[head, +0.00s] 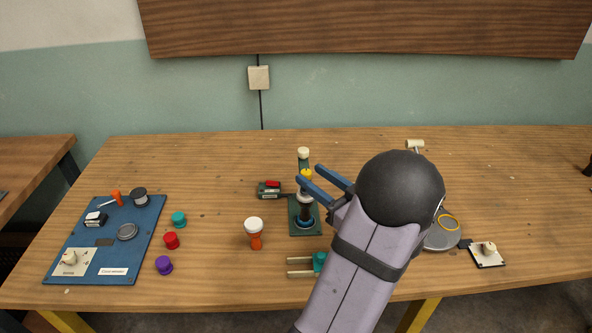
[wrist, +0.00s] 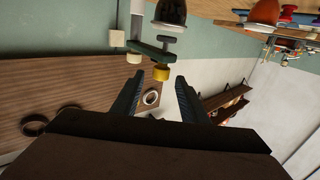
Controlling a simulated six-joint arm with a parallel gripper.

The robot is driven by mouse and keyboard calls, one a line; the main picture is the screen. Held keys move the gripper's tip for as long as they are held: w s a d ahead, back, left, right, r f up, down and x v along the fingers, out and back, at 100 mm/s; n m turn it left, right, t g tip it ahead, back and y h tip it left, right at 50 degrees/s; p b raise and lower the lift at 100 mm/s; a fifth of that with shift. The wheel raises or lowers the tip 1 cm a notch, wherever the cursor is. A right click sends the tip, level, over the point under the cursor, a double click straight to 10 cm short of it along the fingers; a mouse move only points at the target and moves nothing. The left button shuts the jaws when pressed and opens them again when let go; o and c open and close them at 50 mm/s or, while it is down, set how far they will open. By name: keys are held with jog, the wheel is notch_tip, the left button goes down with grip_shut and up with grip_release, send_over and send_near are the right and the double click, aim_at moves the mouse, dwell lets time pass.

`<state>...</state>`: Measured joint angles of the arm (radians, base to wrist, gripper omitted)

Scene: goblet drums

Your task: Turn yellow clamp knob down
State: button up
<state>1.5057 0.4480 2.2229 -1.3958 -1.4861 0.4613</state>
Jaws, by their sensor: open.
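The yellow clamp knob (head: 306,174) sits near the top of a green clamp stand (head: 293,226). In the wrist view the yellow knob (wrist: 162,74) is at the end of a dark screw under a green arm (wrist: 150,50), just beyond the fingertips and in line with the gap between them. My gripper (head: 309,171) has two blue fingers, open and empty. In the wrist view my gripper (wrist: 160,80) has a finger on either side of that gap. Whether a finger touches the knob cannot be told. A dark goblet drum (head: 307,211) stands in the clamp stand, partly hidden.
A cream knob (head: 303,152) tops the stand close by. A green box with a red switch (head: 269,187) is just left. An orange and white drum (head: 254,231) stands front left. A blue board (head: 140,250) lies far left. My arm covers the table right of the stand.

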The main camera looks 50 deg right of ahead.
jog(key=w+p, duration=0.1)
jog(key=w, duration=0.6)
jog(key=shift+w+d, duration=0.15)
jog(key=shift+d, duration=0.3)
grip_shut()
